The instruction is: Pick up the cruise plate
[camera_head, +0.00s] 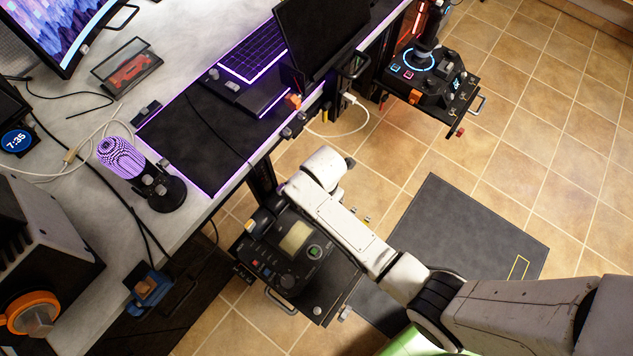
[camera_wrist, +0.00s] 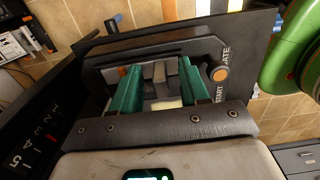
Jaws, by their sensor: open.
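No part carries a readable "cruise" label, so I cannot tell for sure which piece is the cruise plate. In the wrist view my gripper (camera_wrist: 160,78) has two green fingers, apart, with nothing clearly held between them. Beyond the fingers is a dark framed panel (camera_wrist: 215,46) with an orange round button and the letters "START" and "ATE". Grey pieces and a pale patch show between the fingers; whether anything touches is unclear. In the head view my white arm reaches over a black control panel (camera_head: 265,262) with a pale screen and several buttons. The gripper is hidden there.
A grey desk (camera_head: 205,75) with a purple-lit microphone (camera_head: 122,158) and keyboard (camera_head: 255,52) lies left. A joystick console (camera_head: 425,85) is at the upper right. A dark mat (camera_head: 455,225) lies on the tiled floor. Open floor shows at right.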

